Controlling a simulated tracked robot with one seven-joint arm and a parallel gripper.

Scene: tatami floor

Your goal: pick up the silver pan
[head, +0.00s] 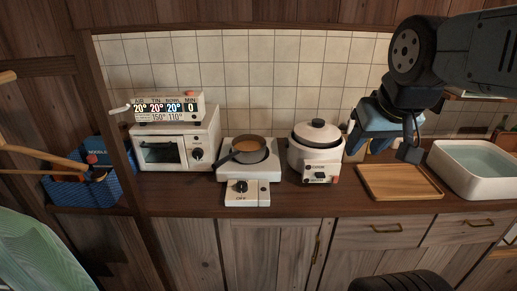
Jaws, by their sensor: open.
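A small grey pan (250,158) stands on the white single-burner stove (247,172) on the wooden counter. It looks dark grey rather than bright silver, and its inside shows orange-brown. Its dark handle (225,159) points to the lower left. My gripper (364,147) hangs at the upper right, over the counter between the rice cooker and the wooden tray. It is open, points downward and appears empty. It is well to the right of the pan and apart from it.
A white rice cooker (316,158) stands between the pan and my gripper. A white toaster oven (172,150) with a display box (168,108) on it is left of the stove. A wooden tray (400,184) and a white basin (466,182) are at right. A tiled wall is behind.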

